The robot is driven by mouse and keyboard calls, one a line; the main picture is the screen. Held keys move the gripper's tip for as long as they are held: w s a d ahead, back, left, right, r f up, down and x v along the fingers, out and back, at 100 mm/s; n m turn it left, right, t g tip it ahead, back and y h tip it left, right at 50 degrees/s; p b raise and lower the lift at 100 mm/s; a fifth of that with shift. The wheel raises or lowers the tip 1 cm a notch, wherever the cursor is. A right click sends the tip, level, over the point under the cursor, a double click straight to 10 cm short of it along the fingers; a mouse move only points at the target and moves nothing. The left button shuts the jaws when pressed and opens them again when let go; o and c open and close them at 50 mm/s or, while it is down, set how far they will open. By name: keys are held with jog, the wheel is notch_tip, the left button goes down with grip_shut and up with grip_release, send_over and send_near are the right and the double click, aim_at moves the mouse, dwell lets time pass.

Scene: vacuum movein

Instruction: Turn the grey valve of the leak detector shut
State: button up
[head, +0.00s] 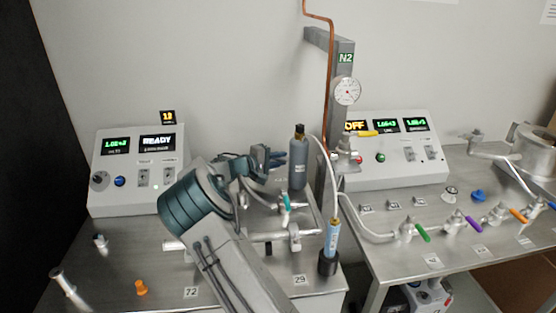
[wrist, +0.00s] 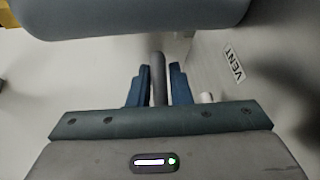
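In the wrist view my gripper's two blue fingers (wrist: 160,85) stand a little apart. A grey bar (wrist: 160,72), which looks like a valve handle, lies between them. It sits close to both fingers, but I cannot tell whether they press on it. In the head view this bar is not clearly visible. Its valve body is mostly hidden by my gripper and arm.
A grey bottle (head: 298,165) stands just right of my gripper. A teal-handled valve (head: 286,208) and a blue-labelled cylinder (head: 333,240) are nearby. A VENT label (wrist: 234,63) shows in the wrist view. An orange knob (head: 141,288) lies front left. Coloured-handled valves (head: 421,233) line the right bench.

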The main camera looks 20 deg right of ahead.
jog(key=shift+o, duration=1.2)
jog(key=b+v, duration=0.1)
jog(key=v, duration=1.3)
jog(key=shift+f+b, duration=0.1)
jog(key=shift+b, duration=0.25)
